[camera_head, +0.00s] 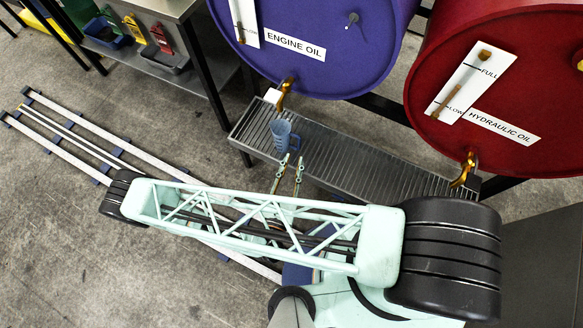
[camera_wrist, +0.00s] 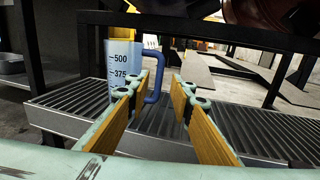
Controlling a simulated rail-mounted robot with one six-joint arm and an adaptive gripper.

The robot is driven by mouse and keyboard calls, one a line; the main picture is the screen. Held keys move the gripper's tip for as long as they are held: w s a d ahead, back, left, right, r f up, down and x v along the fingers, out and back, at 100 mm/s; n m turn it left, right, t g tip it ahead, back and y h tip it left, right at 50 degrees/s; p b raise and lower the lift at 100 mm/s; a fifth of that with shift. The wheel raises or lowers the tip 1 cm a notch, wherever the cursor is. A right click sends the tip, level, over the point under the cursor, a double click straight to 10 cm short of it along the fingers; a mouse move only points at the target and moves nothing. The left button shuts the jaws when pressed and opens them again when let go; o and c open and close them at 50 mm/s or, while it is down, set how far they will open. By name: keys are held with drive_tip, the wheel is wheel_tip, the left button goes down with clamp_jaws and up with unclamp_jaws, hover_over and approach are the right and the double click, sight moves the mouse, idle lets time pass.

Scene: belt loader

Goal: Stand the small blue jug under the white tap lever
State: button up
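The small blue jug (camera_head: 281,135) stands upright on the grated drip tray (camera_head: 350,165), just below the engine oil tap in the head view. The white tap lever (camera_head: 272,96) sits on the brass tap (camera_head: 285,92) of the purple drum. In the wrist view the jug (camera_wrist: 122,62), marked 500 and 375, is at the left, its blue handle (camera_wrist: 153,90) facing right. My gripper (camera_head: 291,160) is open in front of the jug. In the wrist view my gripper (camera_wrist: 168,82) shows the handle in the gap, near the left finger; I cannot tell whether they touch.
A red hydraulic oil drum (camera_head: 500,90) with a yellow tap (camera_head: 464,170) stands to the right of the purple engine oil drum (camera_head: 320,40). A metal bench (camera_head: 165,8) with bins is at the upper left. The tray right of the jug is clear.

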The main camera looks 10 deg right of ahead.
drive_tip(key=shift+v, duration=1.2)
